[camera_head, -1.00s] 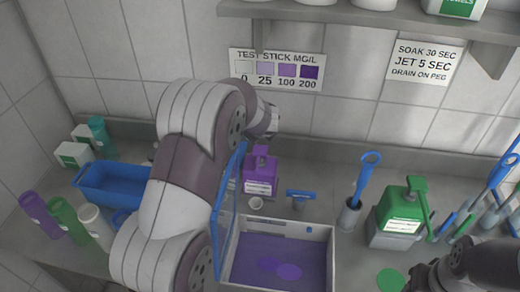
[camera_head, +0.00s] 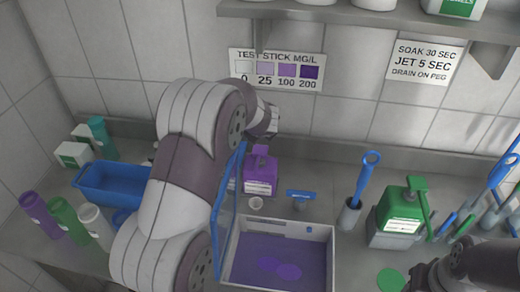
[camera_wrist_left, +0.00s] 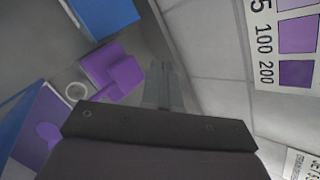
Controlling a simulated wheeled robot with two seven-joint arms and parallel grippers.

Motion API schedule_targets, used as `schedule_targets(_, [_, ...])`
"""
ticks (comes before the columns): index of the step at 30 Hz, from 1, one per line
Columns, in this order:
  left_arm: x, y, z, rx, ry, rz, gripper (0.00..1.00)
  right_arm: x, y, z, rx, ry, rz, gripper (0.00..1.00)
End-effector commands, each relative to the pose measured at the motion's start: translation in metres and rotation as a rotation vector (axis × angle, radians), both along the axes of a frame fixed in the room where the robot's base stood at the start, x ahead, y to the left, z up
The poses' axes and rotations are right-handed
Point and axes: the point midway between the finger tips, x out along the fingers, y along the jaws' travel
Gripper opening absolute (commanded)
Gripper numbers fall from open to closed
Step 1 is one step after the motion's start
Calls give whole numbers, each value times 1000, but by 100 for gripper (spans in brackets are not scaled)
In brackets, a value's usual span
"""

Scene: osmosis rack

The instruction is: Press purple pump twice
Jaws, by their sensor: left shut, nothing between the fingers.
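The purple pump bottle (camera_head: 260,174) stands upright at the back of the counter, behind the white tray, its purple head on top. It also shows in the left wrist view (camera_wrist_left: 112,72). My left gripper (camera_wrist_left: 163,85) is shut and empty. In the wrist view its fingertips are just right of the pump head, with a small gap; their height over it is unclear. In the head view my left arm hides the fingers and the area left of the pump. My right arm is at the lower right, and its gripper is not in view.
A white tray with purple liquid (camera_head: 331,262) is in front of the pump, with a blue panel (camera_head: 224,222) upright at its left. A small white cup (camera_head: 255,203) stands between pump and tray. A green pump bottle (camera_head: 398,212) is at right, a blue bin (camera_head: 112,187) at left.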

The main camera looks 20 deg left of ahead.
Motion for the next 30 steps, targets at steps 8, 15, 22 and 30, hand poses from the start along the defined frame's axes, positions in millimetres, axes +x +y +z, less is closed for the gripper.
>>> schedule_targets(8, [0,0,0,0,0,0,0,0,0,0,0,0,0,43])
schedule_targets(15, [0,0,0,0,0,0,0,0,0,0,0,0,0,43])
schedule_targets(22, [17,3,18,-144,-54,-6,0,0,0,30,0,0,0,43])
schedule_targets(30, [28,7,40,-733,-31,1,0,0,0,102,0,-1,0,43])
